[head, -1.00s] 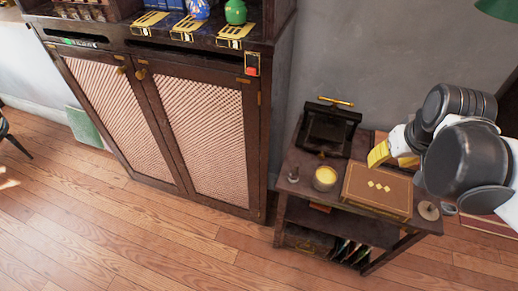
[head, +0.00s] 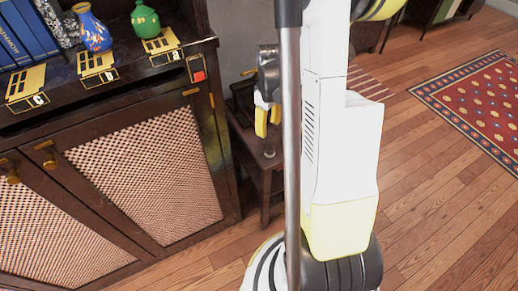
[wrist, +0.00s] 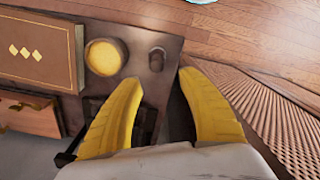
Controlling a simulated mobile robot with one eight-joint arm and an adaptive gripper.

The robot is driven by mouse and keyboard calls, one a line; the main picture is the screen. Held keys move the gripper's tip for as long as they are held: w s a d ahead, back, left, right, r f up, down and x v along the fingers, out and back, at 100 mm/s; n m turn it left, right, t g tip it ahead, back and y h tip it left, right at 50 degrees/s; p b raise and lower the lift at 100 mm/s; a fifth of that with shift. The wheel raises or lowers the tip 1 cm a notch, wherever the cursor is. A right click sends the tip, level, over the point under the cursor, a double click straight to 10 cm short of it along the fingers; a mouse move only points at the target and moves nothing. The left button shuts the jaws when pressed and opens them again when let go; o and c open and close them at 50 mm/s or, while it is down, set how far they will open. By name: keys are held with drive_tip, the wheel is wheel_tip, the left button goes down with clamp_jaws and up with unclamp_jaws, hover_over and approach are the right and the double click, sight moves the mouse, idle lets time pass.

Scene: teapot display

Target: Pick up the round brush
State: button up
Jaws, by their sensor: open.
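A small dark upright object with a paler round top, which looks like the round brush (wrist: 157,55), stands near the corner of the dark side table (wrist: 140,70) in the wrist view. What seems to be the same object shows small in the head view (head: 269,153). My gripper (wrist: 160,80) has its two yellow fingers spread with nothing held. The brush appears just beyond the fingertips, roughly in line with the gap. In the head view my gripper (head: 267,118) hangs above the side table, partly behind my own body.
A yellow-filled round tub (wrist: 104,57) and a brown box with gold diamonds (wrist: 38,45) sit beside the brush. A dark cabinet with woven doors (head: 145,165) stands close by the table. It holds vases and blue books. Wooden floor is open at right (head: 440,190).

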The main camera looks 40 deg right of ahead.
sight(270, 139)
drive_tip(key=f+b, duration=0.1)
drive_tip(key=f, duration=0.2)
drive_tip(key=f+b, duration=0.2)
drive_tip(key=f, duration=0.1)
drive_tip(key=f+b, duration=0.1)
drive_tip(key=f, duration=0.2)
drive_tip(key=shift+s+d+f, duration=0.25)
drive_tip(key=shift+f, duration=0.05)
drive_tip(key=shift+r, duration=0.1)
drive_tip(key=shift+c, duration=0.2)
clamp_jaws()
